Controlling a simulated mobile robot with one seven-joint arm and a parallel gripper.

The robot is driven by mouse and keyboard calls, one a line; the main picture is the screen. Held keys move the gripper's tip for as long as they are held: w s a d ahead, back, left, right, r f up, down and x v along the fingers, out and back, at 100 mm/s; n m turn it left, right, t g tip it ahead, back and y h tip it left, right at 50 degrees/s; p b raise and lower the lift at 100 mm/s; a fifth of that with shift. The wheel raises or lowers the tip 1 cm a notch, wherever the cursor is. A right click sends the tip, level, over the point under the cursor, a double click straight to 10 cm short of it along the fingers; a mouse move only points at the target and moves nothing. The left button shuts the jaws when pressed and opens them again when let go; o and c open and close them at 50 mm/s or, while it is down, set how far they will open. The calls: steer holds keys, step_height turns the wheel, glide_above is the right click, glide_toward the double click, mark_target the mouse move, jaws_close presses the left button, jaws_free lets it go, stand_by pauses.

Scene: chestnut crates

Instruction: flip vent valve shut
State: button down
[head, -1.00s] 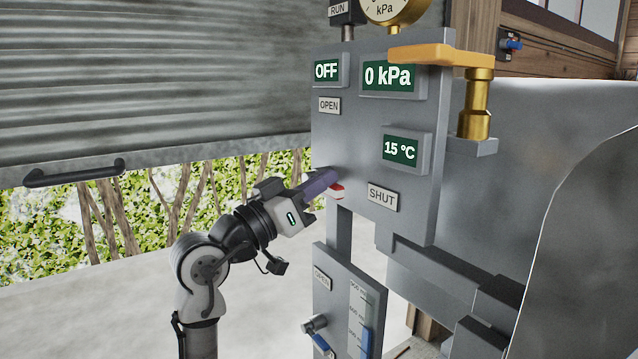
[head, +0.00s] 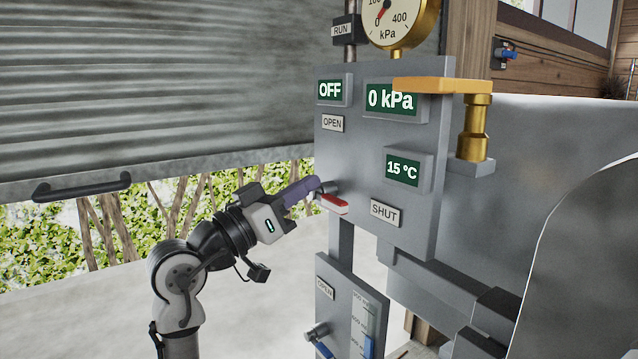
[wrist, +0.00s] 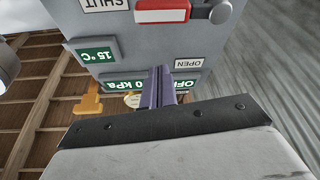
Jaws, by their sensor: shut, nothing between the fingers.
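The vent valve's red and white lever (head: 332,204) sits low on the left of the grey panel (head: 352,160). Its round grey pivot shows in the wrist view, where the lever (wrist: 163,11) lies sideways, pointing away from the pivot toward the SHUT side. The SHUT label (head: 385,212) is right of the lever and the OPEN label (head: 332,123) is above it. My gripper (head: 314,184) is shut and empty, its purple fingers just left of the lever. In the wrist view my fingertips (wrist: 161,70) appear apart from the lever.
An orange handle (head: 440,84) on a brass valve juts out at the panel's upper right. A gauge (head: 397,18) stands on top. A lower panel (head: 345,305) with a blue-handled valve is below. Displays read OFF, 0 kPa and 15 °C. Open floor lies left.

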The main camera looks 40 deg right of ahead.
steer(key=v, duration=0.5)
steer(key=shift+w+a+f+b, duration=0.15)
steer(key=shift+a+f+b, duration=0.05)
steer(key=shift+a+b, duration=0.15)
